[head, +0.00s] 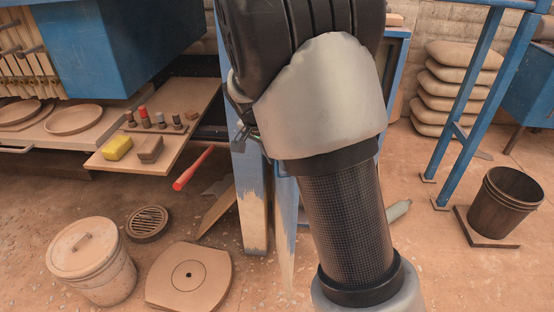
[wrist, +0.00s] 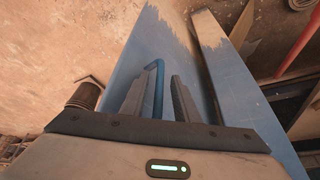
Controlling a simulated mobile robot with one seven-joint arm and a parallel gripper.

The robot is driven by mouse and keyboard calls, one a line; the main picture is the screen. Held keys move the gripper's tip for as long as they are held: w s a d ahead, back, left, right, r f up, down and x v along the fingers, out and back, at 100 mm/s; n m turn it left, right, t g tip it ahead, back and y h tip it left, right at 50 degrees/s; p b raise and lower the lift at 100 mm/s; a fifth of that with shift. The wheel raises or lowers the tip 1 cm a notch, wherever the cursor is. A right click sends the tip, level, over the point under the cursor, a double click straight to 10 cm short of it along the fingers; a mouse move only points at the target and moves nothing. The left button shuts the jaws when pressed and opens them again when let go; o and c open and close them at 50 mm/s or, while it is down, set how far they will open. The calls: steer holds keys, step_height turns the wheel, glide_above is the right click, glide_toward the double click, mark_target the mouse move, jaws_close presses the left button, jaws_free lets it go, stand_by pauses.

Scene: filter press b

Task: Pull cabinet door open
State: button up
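The blue cabinet door (wrist: 145,50) fills the middle of the wrist view, its lower edge worn to bare grey. A bent blue bar handle (wrist: 159,68) stands out from it. My gripper (wrist: 158,76) has its two grey fingers apart, one on each side of the handle, with a slight gap seen beside the bar. No firm grip on it shows. In the head view the blue cabinet (head: 249,190) is mostly behind my arm, and my gripper and the handle are hidden there. A second blue panel (wrist: 232,80) stands right of the door, with a gap between them.
A lidded bucket (head: 95,262), a round drain grate (head: 148,223) and a flat plate (head: 189,276) lie on the floor at left. A red-handled tool (head: 192,168) sticks out near the bench. A dark bucket (head: 503,205) and blue frame (head: 466,95) stand at right.

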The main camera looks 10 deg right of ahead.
steer(key=p+v, duration=0.4)
steer(key=v, duration=1.3)
steer(key=shift+r, duration=0.15)
steer(key=shift+s, duration=0.15)
